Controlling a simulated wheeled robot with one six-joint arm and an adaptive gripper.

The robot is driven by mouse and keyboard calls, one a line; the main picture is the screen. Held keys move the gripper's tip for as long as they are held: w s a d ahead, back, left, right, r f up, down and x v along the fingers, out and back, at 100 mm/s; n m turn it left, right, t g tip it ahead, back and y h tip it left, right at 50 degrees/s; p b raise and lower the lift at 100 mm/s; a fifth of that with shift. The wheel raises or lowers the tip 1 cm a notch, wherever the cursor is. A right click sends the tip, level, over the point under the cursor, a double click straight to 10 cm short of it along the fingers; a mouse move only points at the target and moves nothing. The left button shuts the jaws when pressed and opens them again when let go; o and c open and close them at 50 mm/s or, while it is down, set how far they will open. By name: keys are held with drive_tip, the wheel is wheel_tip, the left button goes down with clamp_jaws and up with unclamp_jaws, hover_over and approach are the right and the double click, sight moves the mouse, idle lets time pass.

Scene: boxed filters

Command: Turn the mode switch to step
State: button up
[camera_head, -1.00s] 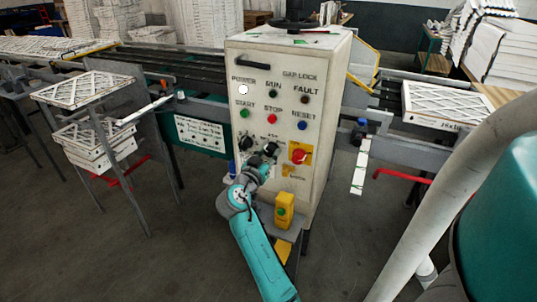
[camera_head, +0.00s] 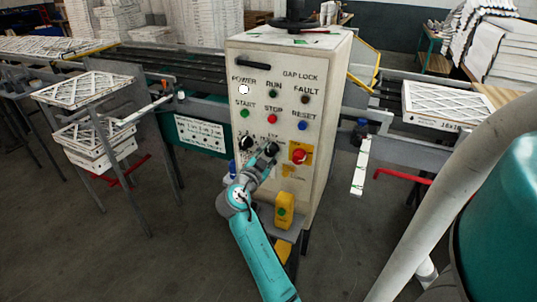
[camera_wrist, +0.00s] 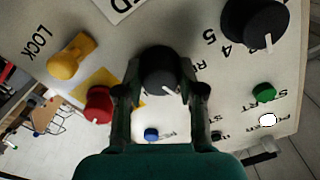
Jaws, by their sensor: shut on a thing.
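The mode switch is a black knob (camera_head: 272,149) on the front of the cream control cabinet (camera_head: 318,170), at the right of two black knobs. My gripper (camera_head: 266,153) is at this knob and partly covers it. In the wrist view the knob (camera_wrist: 160,68) sits between both fingers of my gripper (camera_wrist: 160,92), which are shut on it. The lettering around the knob is mostly hidden or too small to read.
A larger numbered black knob (camera_wrist: 255,22) is beside it. The red stop knob (camera_head: 299,157) on a yellow plate and the yellow lock (camera_wrist: 72,57) are close on the other side. A yellow box (camera_head: 284,211) with a green button stands below on a grey ledge.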

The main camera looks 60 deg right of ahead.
drive_tip(key=shift+m, duration=1.1)
drive_tip(key=o, duration=1.1)
drive_tip(key=shift+o, duration=0.2)
drive_tip(key=shift+a, duration=0.15)
drive_tip(key=s+a, duration=0.1)
drive_tip(key=a, duration=1)
drive_tip(key=shift+a, duration=0.4)
